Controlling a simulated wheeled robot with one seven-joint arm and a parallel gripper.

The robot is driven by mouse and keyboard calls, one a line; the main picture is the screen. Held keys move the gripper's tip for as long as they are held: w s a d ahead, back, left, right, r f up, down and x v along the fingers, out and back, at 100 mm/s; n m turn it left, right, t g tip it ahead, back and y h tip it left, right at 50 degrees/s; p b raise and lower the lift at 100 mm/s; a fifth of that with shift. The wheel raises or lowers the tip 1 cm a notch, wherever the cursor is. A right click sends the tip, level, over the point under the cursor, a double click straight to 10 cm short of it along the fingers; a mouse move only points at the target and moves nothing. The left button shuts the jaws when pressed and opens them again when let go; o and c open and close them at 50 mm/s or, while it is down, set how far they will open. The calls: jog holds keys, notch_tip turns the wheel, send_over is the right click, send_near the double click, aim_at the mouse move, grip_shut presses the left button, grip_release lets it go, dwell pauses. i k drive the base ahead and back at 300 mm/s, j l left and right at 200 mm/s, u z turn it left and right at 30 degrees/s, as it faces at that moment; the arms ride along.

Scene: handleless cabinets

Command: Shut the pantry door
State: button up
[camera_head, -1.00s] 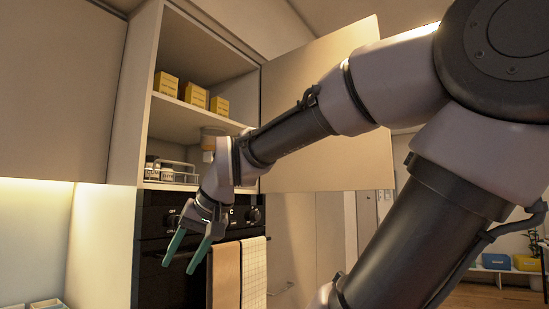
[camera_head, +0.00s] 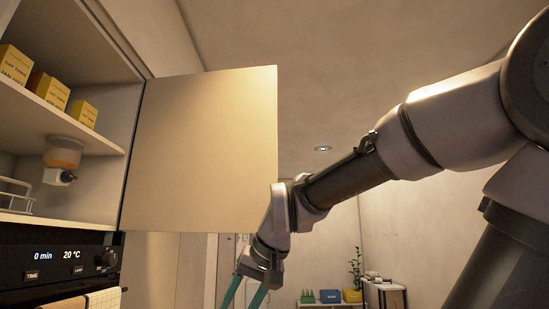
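The pantry door (camera_head: 200,150) is a plain beige panel without a handle. It stands wide open, hinged at the right side of the open cabinet (camera_head: 105,112). My gripper (camera_head: 245,300) hangs below the door's lower right corner, its teal fingers pointing down and apart, with nothing seen between them. The fingertips run off the bottom edge of the picture. My wrist overlaps the door's lower right corner in the view; I cannot tell whether it touches.
Yellow boxes (camera_head: 49,91) stand on the upper shelf, and a dispenser (camera_head: 62,158) and a wire rack (camera_head: 16,196) are below. An oven (camera_head: 55,262) with a towel (camera_head: 103,298) sits under the cabinet. Open room lies right of the door.

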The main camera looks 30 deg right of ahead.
aim_at(204, 159)
jog(key=i+l+z, duration=0.1)
jog(key=z, duration=0.3)
jog(key=i+l+z, duration=0.1)
jog(key=z, duration=0.35)
jog(key=i+l+z, duration=0.1)
jog(key=z, duration=0.3)
jog(key=i+z, duration=0.1)
jog(key=z, duration=0.35)
jog(key=i, duration=2.1)
jog(key=i+l+u, duration=0.15)
jog(key=i, duration=0.3)
jog(key=i+l+u, duration=0.15)
jog(key=i+l, duration=0.15)
jog(key=i, duration=0.15)
jog(key=i+l+u, duration=0.15)
jog(key=i, duration=0.3)
jog(key=k+j+u, duration=0.2)
jog(key=u, duration=0.25)
jog(key=k+j+u, duration=0.15)
jog(key=u, duration=0.3)
jog(key=i+u, duration=0.1)
jog(key=u, duration=2.7)
jog(key=k+j+u, duration=0.1)
jog(key=k, duration=0.05)
